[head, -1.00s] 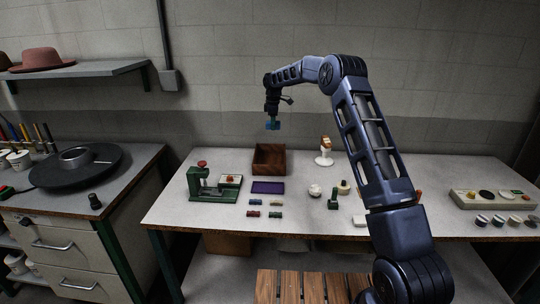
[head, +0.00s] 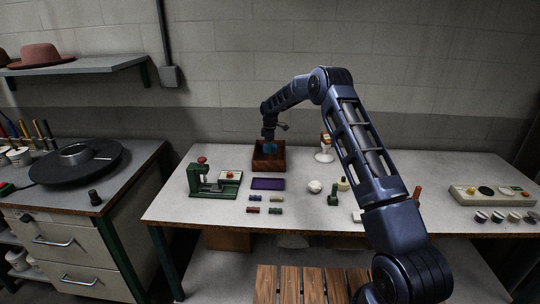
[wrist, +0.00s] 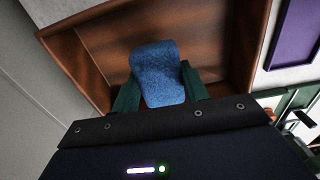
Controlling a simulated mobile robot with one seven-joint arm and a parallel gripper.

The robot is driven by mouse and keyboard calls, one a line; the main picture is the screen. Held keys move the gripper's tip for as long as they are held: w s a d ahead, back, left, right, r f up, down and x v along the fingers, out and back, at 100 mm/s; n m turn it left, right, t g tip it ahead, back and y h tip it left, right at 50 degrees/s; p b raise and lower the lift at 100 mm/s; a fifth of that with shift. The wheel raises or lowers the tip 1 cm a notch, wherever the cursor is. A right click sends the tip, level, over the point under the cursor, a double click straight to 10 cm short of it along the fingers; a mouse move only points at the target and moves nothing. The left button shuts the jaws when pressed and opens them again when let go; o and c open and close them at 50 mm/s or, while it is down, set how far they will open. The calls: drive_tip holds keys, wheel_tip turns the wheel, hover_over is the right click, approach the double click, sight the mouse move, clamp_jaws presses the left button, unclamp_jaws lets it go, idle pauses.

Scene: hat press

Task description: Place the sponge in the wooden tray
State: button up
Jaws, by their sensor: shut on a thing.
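The wooden tray (head: 268,163) is a dark brown open box on the workbench, left of its middle at the back. In the wrist view its brown walls and floor (wrist: 105,50) surround the sponge on several sides. The sponge (wrist: 158,72) is blue and sits between the green fingertips of my gripper (wrist: 155,90). My gripper (head: 270,147) is shut on the sponge, down at the tray's opening in the head view. I cannot tell whether the sponge touches the tray floor.
A purple mat (head: 268,184) lies in front of the tray. A green press (head: 213,182) stands to the left. A white stand with a brown top (head: 325,150) is to the right. Several small blocks (head: 276,198) lie in front of the mat.

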sight(270, 159)
drive_tip(key=shift+f, duration=2.3)
drive_tip(key=shift+f, duration=0.1)
drive_tip(key=o, duration=1)
drive_tip(key=shift+c, duration=0.2)
